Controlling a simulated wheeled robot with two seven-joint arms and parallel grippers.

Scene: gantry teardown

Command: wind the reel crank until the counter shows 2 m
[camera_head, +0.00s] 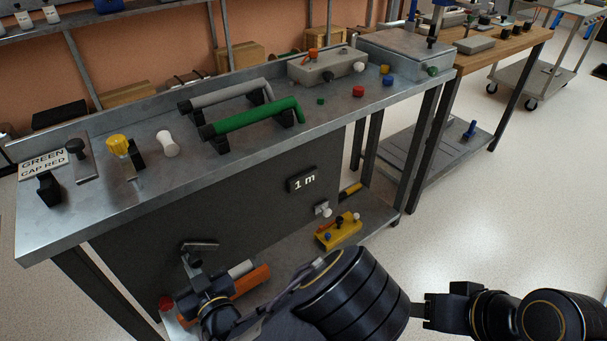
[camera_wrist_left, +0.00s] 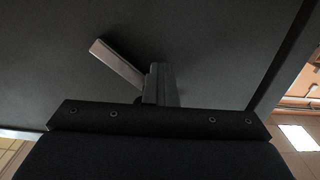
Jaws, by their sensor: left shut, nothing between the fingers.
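The counter (camera_head: 303,181) on the dark front panel of the bench reads 1 m. A grey metal bar, which looks like the crank arm (camera_head: 202,245), sticks out low on the left of that panel. It also shows in the left wrist view (camera_wrist_left: 117,62), slanting down toward my fingers. My left gripper (camera_head: 190,262) is shut and empty right at the bar. In the left wrist view its fingers (camera_wrist_left: 160,84) overlap the bar's lower end, so I cannot tell whether they touch. What looks like my right gripper (camera_head: 430,311) is at the lower right, its fingers unclear.
A white knob (camera_head: 323,209) sits on the panel below the counter. The bench top (camera_head: 190,180) carries a green handle (camera_head: 255,118), a yellow knob (camera_head: 118,145) and a grey box. A yellow box (camera_head: 339,231) and an orange item stand on the lower shelf.

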